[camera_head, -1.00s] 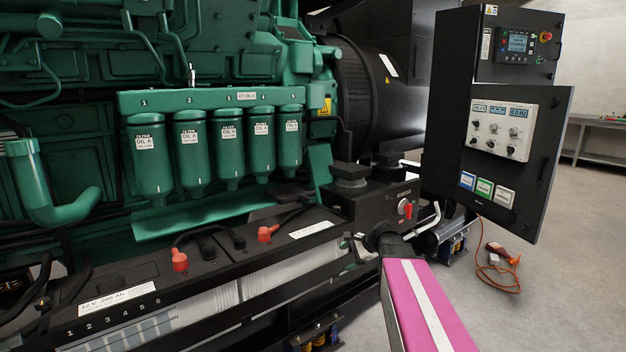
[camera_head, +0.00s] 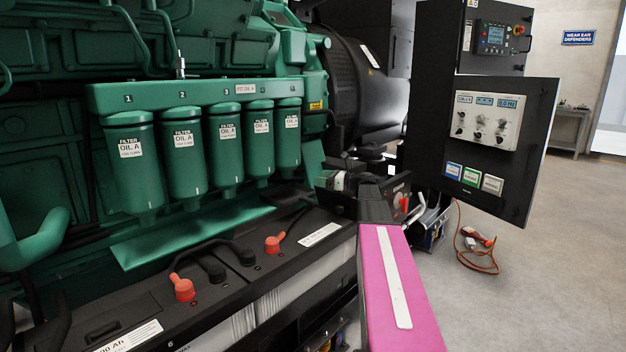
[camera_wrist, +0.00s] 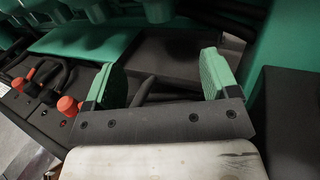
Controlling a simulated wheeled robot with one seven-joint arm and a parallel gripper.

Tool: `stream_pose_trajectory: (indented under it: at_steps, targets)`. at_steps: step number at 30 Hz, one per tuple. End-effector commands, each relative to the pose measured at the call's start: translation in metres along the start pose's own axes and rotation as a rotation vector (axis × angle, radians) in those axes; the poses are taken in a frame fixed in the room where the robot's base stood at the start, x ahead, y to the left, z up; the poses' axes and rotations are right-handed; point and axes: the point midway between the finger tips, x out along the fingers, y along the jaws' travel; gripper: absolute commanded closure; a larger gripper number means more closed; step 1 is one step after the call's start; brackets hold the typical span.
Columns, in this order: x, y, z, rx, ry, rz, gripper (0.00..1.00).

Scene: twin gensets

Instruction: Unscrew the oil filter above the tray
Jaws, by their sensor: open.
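Several green canister oil filters labelled "OIL A" hang in a row under a numbered green header (camera_head: 205,92). The leftmost is the filter under number 1 (camera_head: 135,175). A sloping green tray (camera_head: 190,237) lies beneath them, above the battery tops. In the wrist view the tray (camera_wrist: 75,41) crosses the upper left, and the bottoms of filters (camera_wrist: 158,9) show at the top edge. My gripper (camera_wrist: 163,82) is open, its two green-padded fingers apart with nothing between them.
Black batteries with red terminal caps (camera_head: 184,288) lie in front of the tray. A thick green pipe (camera_head: 35,240) stands at the left. An open control panel door (camera_head: 490,150) stands at the right.

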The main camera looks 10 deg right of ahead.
Motion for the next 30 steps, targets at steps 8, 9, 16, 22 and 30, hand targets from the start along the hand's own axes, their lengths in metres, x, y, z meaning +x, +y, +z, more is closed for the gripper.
stream_pose_trajectory:
  at_steps: [8,9,16,22,30]
  targets:
    - [0.026,0.000,0.000,0.001,-0.001,0.001,0.19]
    - [0.032,0.000,0.000,0.001,-0.001,0.002,0.19]
    - [0.061,0.000,0.000,0.000,0.000,0.002,0.19]
    - [0.087,0.000,0.000,0.000,0.000,0.002,0.19]
    - [0.121,-0.001,0.000,0.000,0.000,0.001,0.19]
